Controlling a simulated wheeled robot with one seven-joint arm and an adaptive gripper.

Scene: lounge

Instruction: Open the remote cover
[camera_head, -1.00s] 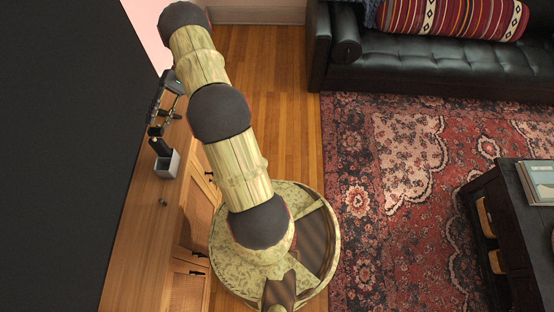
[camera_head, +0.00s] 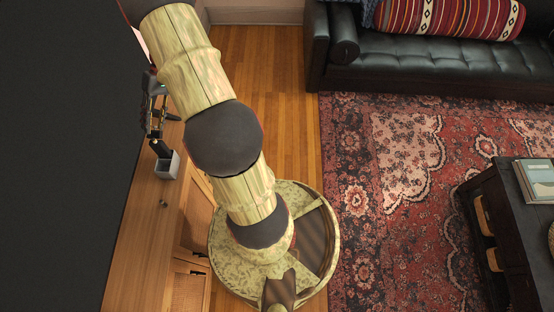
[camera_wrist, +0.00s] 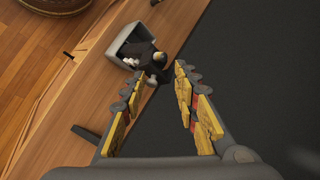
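A small grey open box (camera_head: 167,165) stands on the wooden cabinet top, with a dark object (camera_head: 161,149) upright in it, probably the remote. In the wrist view the grey box (camera_wrist: 121,39) lies just beyond my fingertips, and the dark object (camera_wrist: 140,50) shows light and yellowish bits at its end. In the head view my gripper (camera_head: 153,132) is just above the dark object. I cannot tell whether they touch. No cover can be made out.
The wooden cabinet (camera_head: 136,240) runs along the left, with a large black panel (camera_head: 60,150) beside it. A small knob-like item (camera_head: 163,204) is on the cabinet top. Wood floor (camera_head: 290,110), a red rug (camera_head: 380,230), a black sofa (camera_head: 440,65) and a dark table (camera_head: 510,240) lie to the right.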

